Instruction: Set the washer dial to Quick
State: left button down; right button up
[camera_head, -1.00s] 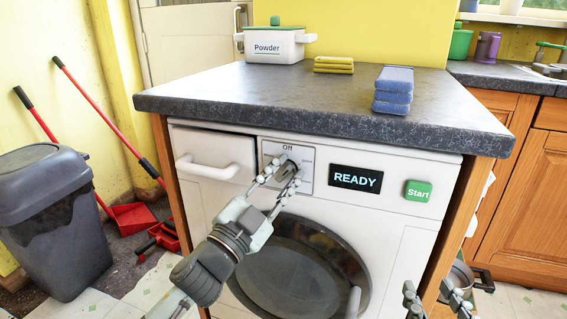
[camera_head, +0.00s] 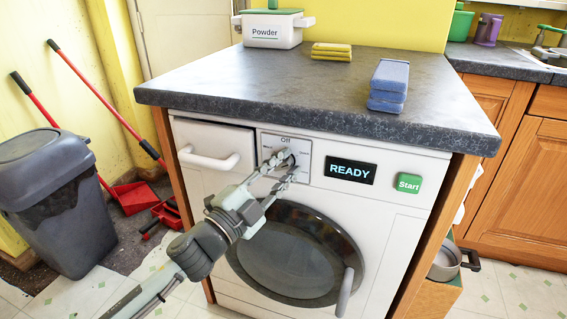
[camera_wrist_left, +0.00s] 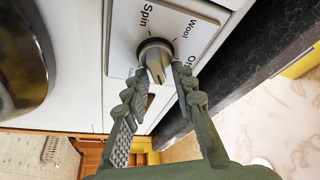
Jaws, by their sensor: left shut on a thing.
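The washer (camera_head: 395,212) has a dial plate (camera_head: 303,146) at its upper front, with "Off" at its top. The round dial knob (camera_wrist_left: 154,46) shows a raised grip bar in the left wrist view. The plate there reads "Spin", "Wool" and a partly hidden "Off". No "Quick" label is readable, and I cannot tell which setting the dial points to. My left gripper (camera_head: 289,165) is shut on the dial; its fingers (camera_wrist_left: 161,77) lie on either side of the grip bar. They hide much of the dial in the head view. My right gripper is not in view.
The display (camera_head: 350,170) reads READY, beside a green Start button (camera_head: 408,183). A drawer handle (camera_head: 209,160) juts out left of the dial. The counter (camera_head: 230,85) overhangs above. The round door (camera_head: 290,255) is below.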

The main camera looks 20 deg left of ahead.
pick_arm(q)
jog(key=shift+a+f, duration=0.2)
dwell(0.3)
jog(key=c, duration=1.6)
grip_release()
jog(key=shift+o, duration=0.2)
jog(key=shift+r, duration=0.1)
jog(key=v, duration=1.2)
